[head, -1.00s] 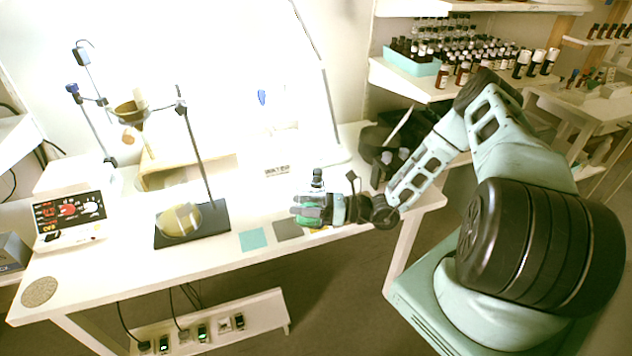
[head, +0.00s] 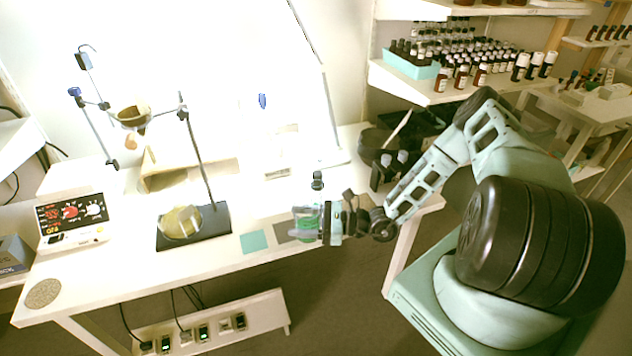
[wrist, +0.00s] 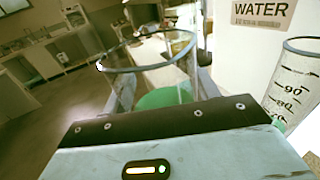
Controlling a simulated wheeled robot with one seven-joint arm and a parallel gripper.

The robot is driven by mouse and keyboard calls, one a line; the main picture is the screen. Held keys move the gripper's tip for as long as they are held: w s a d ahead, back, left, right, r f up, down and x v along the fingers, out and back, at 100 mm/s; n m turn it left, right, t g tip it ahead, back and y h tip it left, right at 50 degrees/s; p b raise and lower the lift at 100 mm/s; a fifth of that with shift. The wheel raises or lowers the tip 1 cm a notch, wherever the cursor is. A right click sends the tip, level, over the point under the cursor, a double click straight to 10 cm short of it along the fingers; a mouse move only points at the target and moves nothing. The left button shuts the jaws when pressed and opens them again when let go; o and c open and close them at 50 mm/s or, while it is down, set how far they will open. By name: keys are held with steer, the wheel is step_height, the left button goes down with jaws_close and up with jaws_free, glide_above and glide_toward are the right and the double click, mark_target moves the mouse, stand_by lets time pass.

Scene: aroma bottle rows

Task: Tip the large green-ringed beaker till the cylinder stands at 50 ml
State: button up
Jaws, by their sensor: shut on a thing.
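My gripper (head: 308,222) is shut on the green-ringed beaker (head: 306,228), near the front edge of the white table. In the wrist view, the beaker's clear glass rim (wrist: 150,66) shows ahead of the gripper, with green (wrist: 165,97) below it between the fingers. I cannot tell its exact tilt or its liquid level. The clear graduated cylinder (wrist: 292,85) stands to the right of the beaker in the wrist view, apart from its rim. Its marks 90 and 80 show; its lower part is cut off and no liquid level shows. In the head view I cannot clearly make it out.
A WATER label (wrist: 263,10) is behind the cylinder. A ring stand with a funnel (head: 131,116) and a round glass vessel (head: 180,222) stand to the left. A meter with a red display (head: 72,218) is at far left. Teal (head: 254,242) and grey patches lie on the table's front.

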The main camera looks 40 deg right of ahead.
steer(key=r+p, duration=0.1)
steer(key=s+a+r+p, duration=0.1)
steer(key=shift+s+a+r+p, duration=0.1)
steer(key=shift+r+p, duration=0.05)
steer(key=shift+p, duration=0.25)
steer(key=s+a+r+p, duration=0.1)
steer(key=p, duration=0.1)
steer(key=s+a+r+p, duration=0.1)
steer(key=r+p, duration=0.1)
steer(key=shift+s+a, duration=0.15)
steer(key=shift+a, duration=0.05)
steer(key=shift+f, duration=0.1)
